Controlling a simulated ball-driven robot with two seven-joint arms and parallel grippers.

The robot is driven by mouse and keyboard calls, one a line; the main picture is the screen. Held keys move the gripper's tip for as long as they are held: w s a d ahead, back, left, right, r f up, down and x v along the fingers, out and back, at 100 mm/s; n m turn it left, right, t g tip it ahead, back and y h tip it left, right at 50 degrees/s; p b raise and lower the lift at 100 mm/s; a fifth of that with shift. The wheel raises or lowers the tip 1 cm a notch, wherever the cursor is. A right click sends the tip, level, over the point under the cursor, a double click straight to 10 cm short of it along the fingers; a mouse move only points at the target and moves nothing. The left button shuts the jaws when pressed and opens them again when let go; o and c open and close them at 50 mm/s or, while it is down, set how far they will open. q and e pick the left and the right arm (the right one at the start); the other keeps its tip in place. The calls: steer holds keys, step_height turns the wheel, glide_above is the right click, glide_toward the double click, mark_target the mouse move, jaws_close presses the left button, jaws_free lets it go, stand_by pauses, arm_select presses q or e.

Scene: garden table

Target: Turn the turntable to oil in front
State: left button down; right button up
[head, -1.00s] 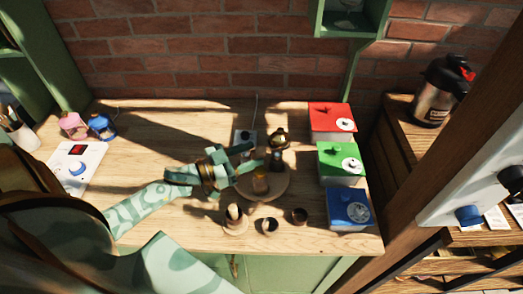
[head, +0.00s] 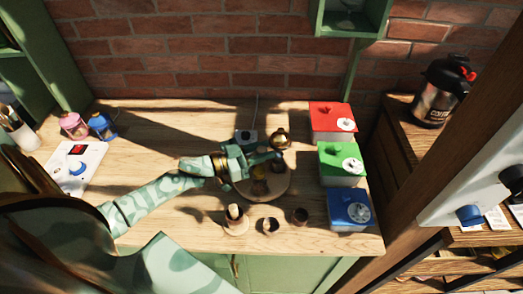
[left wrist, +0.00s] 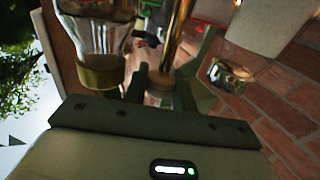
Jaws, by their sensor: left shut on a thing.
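The round wooden turntable (head: 279,186) sits on the table, right of the middle in the head view. A small amber jar (head: 260,187) stands on it. A tall piece with a round golden top (head: 279,139) rises at its back, its lower part hidden by my gripper. My left gripper (head: 268,157) reaches over the turntable from the left. In the left wrist view its fingers are shut on a slim brown-gold post (left wrist: 172,45). I cannot tell which part this post belongs to. A glass vessel with a golden base (left wrist: 97,70) is beside it. My right gripper is not in view.
Red (head: 331,119), green (head: 342,160) and blue (head: 348,208) lidded boxes stand right of the turntable. A white control panel (head: 85,167) lies at left. The table between is mostly clear.

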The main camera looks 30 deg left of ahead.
arm_select(q)
steer(key=c, duration=1.2)
jaws_free()
steer(key=shift+o, duration=0.2)
steer(key=shift+a, duration=0.1)
steer(key=v, duration=1.6)
steer(key=shift+a, duration=0.25)
